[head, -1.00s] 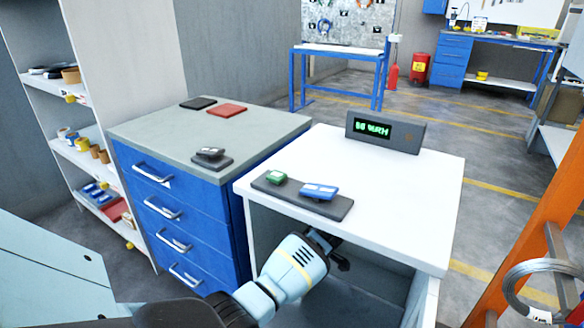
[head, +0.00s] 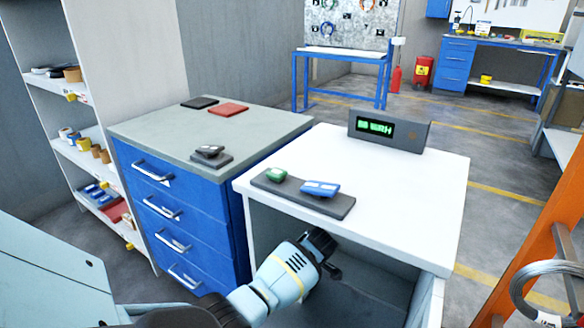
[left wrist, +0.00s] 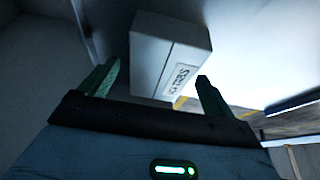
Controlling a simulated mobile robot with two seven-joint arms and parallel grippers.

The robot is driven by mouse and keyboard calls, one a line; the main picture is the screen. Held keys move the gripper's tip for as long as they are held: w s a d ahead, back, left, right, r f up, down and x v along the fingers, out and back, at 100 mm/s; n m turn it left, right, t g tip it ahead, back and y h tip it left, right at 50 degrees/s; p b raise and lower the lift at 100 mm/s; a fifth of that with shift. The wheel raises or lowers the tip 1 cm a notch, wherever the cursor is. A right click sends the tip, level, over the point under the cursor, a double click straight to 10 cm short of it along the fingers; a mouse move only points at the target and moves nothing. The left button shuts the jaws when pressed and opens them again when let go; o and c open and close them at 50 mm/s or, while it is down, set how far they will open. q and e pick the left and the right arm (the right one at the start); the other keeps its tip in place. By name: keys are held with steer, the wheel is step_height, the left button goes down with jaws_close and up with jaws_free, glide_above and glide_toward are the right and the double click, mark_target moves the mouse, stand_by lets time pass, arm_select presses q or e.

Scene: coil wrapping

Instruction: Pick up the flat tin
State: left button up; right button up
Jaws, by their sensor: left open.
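My left gripper (head: 322,248) reaches into the open space under the white table top in the head view. In the left wrist view its two green fingers (left wrist: 157,80) are spread apart with nothing held between them. A pale grey box-shaped object with a printed label (left wrist: 170,58) lies ahead, between and beyond the fingertips, apart from them. I cannot tell whether it is the flat tin. No flat tin is clearly seen in the head view; the inside of the table's lower space is mostly hidden. My right gripper is not in view.
The white table (head: 400,195) carries a dark tray (head: 335,207) with green and blue items and a grey display box (head: 388,130). Blue drawers (head: 180,220) stand to the left. An orange frame (head: 545,225) stands at the right.

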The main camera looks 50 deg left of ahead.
arm_select(q)
steer(key=shift+f, duration=0.2)
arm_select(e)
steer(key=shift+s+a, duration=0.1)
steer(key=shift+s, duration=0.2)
arm_select(q)
steer(key=c, duration=1.2)
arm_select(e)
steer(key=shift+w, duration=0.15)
arm_select(q)
steer(key=shift+r, duration=0.1)
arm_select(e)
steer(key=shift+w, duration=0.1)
arm_select(q)
steer(key=shift+r, duration=0.1)
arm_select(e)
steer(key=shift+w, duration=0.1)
